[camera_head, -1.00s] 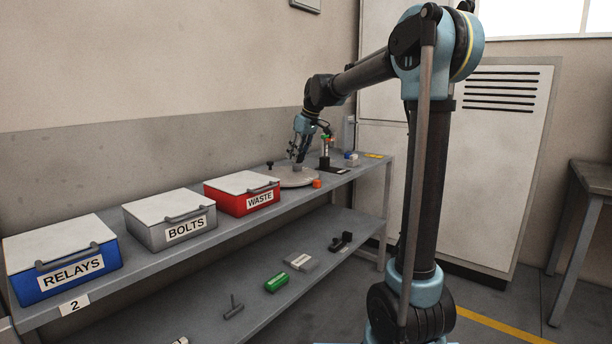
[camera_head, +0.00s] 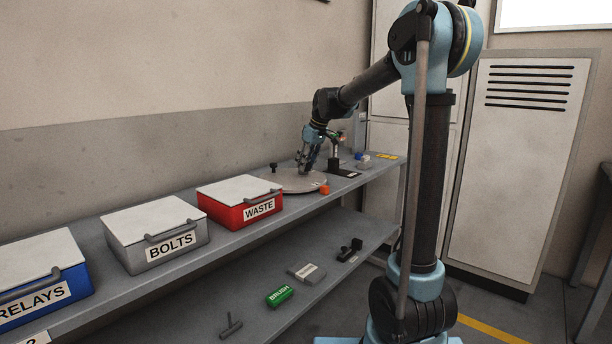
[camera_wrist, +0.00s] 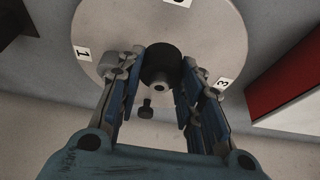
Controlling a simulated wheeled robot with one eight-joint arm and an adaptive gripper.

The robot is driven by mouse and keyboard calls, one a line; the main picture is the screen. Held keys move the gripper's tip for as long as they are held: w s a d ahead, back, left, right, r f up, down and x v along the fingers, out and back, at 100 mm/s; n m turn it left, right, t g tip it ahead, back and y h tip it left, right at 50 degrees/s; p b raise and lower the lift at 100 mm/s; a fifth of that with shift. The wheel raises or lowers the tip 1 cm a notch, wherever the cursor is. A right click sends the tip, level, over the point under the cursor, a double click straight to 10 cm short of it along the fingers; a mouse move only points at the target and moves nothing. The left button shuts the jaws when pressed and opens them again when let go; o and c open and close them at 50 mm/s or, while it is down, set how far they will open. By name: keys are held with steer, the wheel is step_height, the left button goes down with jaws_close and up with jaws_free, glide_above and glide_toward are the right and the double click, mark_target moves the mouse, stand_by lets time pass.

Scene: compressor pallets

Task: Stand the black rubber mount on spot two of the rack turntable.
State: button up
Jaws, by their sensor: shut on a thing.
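The black rubber mount (camera_wrist: 159,66) is a short black cylinder with a grey metal stud facing the wrist camera. My gripper (camera_wrist: 163,84) is shut on it, with a blue-grey finger on each side. The pale round rack turntable (camera_wrist: 108,28) lies beneath, with a label 1 (camera_wrist: 82,53) at left and a label 3 (camera_wrist: 223,83) at right. A third label (camera_wrist: 177,2) is cut off at the top, its digit unreadable. In the head view my gripper (camera_head: 305,170) is over the turntable (camera_head: 292,188); the mount is not clear there. I cannot tell whether it touches the disc.
A black knob (camera_head: 273,167) is at the turntable's far left edge. An orange piece (camera_head: 324,190) lies at its front right. A black stand (camera_head: 335,160) is behind right. The red WASTE box (camera_head: 230,190) is left on the same shelf (camera_head: 190,262).

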steer(key=shift+f, duration=2.1)
steer(key=shift+s+f, duration=0.1)
steer(key=o, duration=1.1)
steer(key=shift+c, duration=0.2)
steer(key=v, duration=1.2)
steer(key=s+d+f+m+h, duration=0.1)
steer(key=s+d+f+m, duration=0.2)
steer(key=s+d+f, duration=0.4)
steer(key=s+d+f+m+h, duration=0.1)
steer(key=s+d+f+m, duration=0.2)
steer(key=s, duration=1.5)
steer(key=s+d+f+m+h, duration=0.1)
steer(key=s+d+f+m, duration=0.3)
steer(key=s+d+f, duration=0.6)
steer(key=s+f, duration=0.3)
steer(key=f, duration=0.3)
steer(key=shift+d+f+g, duration=0.2)
steer(key=shift+d+g, duration=0.1)
steer(key=shift+d, duration=0.1)
